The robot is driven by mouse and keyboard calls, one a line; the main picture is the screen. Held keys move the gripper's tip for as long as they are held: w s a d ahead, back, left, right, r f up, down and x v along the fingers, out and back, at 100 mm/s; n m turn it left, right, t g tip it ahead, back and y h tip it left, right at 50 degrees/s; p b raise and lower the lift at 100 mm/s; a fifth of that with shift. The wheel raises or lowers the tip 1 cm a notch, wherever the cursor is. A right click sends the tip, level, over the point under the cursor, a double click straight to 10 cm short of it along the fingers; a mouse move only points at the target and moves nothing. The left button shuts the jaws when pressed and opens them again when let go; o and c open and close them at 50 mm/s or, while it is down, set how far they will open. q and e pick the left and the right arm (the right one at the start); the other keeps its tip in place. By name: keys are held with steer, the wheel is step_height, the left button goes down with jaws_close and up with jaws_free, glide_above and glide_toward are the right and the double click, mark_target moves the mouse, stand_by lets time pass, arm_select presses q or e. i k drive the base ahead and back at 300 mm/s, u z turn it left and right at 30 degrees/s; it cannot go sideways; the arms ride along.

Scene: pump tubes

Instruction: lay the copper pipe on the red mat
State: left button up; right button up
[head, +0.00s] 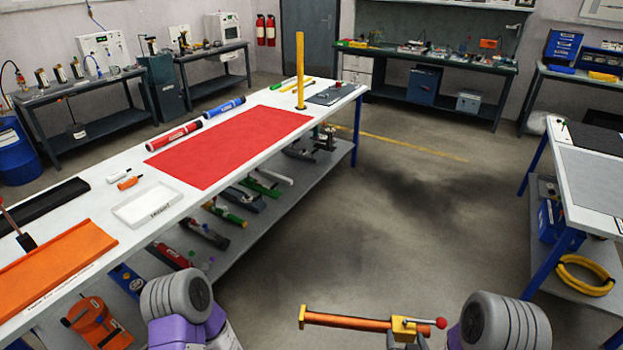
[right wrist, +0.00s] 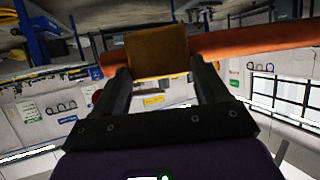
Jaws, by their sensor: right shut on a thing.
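The copper pipe (head: 350,321) has a yellow block (head: 403,329), a brass-coloured left end and a red knob at its right end. My right gripper (head: 405,340) is shut on it at the block, holding it roughly level over the floor, right of the long table. In the right wrist view, the block (right wrist: 157,52) sits between the fingers and the orange pipe (right wrist: 250,38) runs right. The red mat (head: 230,145) lies flat and bare on the white table, farther back and left of the pipe. My left gripper is out of view; only its arm shows.
On the long white table (head: 105,180) are red and blue tubes beside the mat, an upright yellow post (head: 300,70) at its far end, a white tray (head: 146,205) and an orange tray (head: 55,265). A lower shelf holds several parts. The floor (head: 400,210) between tables is clear.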

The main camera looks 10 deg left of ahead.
mark_target(256, 139)
steer(key=z, duration=0.45)
steer(key=i, duration=1.6)
steer(key=u, duration=0.4)
steer(key=i, duration=1.1)
steer(key=u, duration=1.5)
steer(key=i, duration=0.6)
steer(key=u, duration=0.65)
